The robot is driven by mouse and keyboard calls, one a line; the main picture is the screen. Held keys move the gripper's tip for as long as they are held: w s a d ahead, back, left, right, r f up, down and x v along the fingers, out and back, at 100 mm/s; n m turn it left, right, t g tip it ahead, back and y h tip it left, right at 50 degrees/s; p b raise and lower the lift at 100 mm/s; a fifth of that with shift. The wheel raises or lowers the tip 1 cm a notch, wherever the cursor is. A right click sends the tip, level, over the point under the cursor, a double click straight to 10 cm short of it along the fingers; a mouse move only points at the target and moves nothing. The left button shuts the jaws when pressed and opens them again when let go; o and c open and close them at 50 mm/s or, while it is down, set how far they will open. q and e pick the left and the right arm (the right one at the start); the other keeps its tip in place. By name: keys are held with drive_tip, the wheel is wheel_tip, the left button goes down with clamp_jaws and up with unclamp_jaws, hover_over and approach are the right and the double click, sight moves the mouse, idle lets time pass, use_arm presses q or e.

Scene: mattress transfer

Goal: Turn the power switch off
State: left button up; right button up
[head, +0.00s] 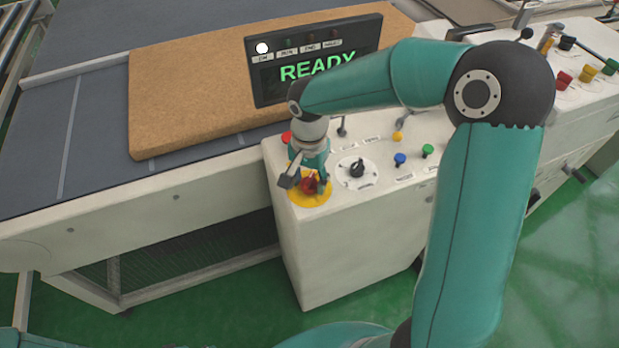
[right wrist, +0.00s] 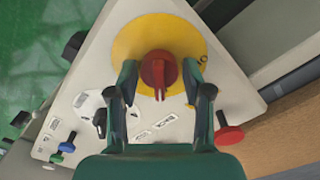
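The power switch looks to be the red rotary knob (head: 309,186) on a yellow round plate (head: 312,201), at the near left corner of the white control console. In the right wrist view the knob (right wrist: 158,70) stands upright in the middle of its plate (right wrist: 127,45). My right gripper (head: 304,181) is over the knob, pointing down. In the right wrist view its fingers (right wrist: 160,78) are apart, one on each side of the knob, with visible gaps. My left gripper is not in view.
The console (head: 345,245) also carries a black selector (head: 357,168), blue (head: 400,159) and green (head: 428,150) buttons, and a red button (right wrist: 229,135) close beside my right finger. A display (head: 317,66) reads READY, with a white lamp lit over ON. A brown mattress slab (head: 185,95) lies behind.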

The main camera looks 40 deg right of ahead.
drive_tip(key=c, duration=0.7)
drive_tip(key=shift+n, duration=0.4)
drive_tip(key=shift+n+b, duration=0.5)
drive_tip(key=shift+n, duration=0.5)
drive_tip(key=n, duration=0.3)
drive_tip(key=shift+n+b, duration=0.35)
drive_tip(key=shift+n, duration=0.05)
drive_tip(key=n, duration=1.1)
drive_tip(key=shift+a, duration=0.1)
drive_tip(key=shift+n, duration=0.3)
